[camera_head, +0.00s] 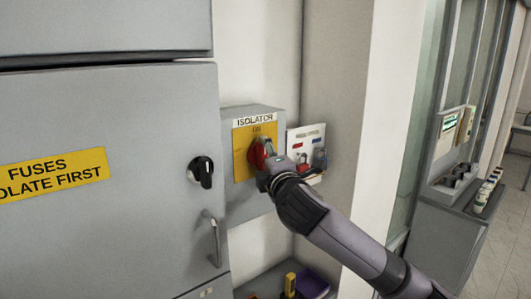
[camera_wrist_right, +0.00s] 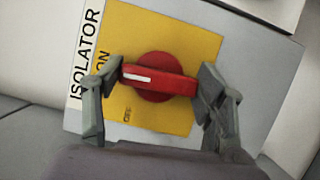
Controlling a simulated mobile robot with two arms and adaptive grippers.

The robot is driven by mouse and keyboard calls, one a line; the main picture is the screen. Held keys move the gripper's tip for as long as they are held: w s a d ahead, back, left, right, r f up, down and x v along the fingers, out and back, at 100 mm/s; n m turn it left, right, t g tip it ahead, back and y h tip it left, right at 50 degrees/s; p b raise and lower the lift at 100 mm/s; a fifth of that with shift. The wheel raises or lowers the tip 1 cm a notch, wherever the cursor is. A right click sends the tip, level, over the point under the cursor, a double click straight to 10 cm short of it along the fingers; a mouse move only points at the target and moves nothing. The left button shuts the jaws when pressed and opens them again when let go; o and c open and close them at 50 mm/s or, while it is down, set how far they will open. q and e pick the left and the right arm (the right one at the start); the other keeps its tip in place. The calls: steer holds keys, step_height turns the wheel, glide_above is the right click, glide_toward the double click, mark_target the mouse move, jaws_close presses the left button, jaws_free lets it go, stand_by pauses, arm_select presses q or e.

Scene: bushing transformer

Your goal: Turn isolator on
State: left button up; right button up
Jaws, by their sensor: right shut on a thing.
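The isolator is a grey box (camera_head: 241,112) on the wall with a yellow plate (camera_head: 240,166) under an ISOLATOR label. Its red knob (camera_head: 257,154) sits on the plate, partly hidden by my gripper. In the right wrist view the knob (camera_wrist_right: 160,78) has a bar handle lying lengthwise between my fingers. The white mark at its left end points toward the ON word. A smaller OFF word shows below left of the knob. My right gripper (camera_head: 268,160) is shut on the knob, one finger at each end of the handle (camera_wrist_right: 157,84). My left gripper is not in view.
A grey cabinet (camera_head: 105,120) with a yellow fuses sign, black knob (camera_head: 201,171) and handle (camera_head: 213,238) stands at left. A white panel (camera_head: 307,132) with small red and blue items is right of the isolator. A purple tray (camera_head: 313,285) lies below.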

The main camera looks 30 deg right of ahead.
steer(key=shift+m, duration=0.5)
steer(key=o, duration=1.2)
steer(key=shift+c, duration=0.2)
steer(key=shift+s, duration=0.1)
steer(key=v, duration=0.7)
steer(key=shift+s+r, duration=0.1)
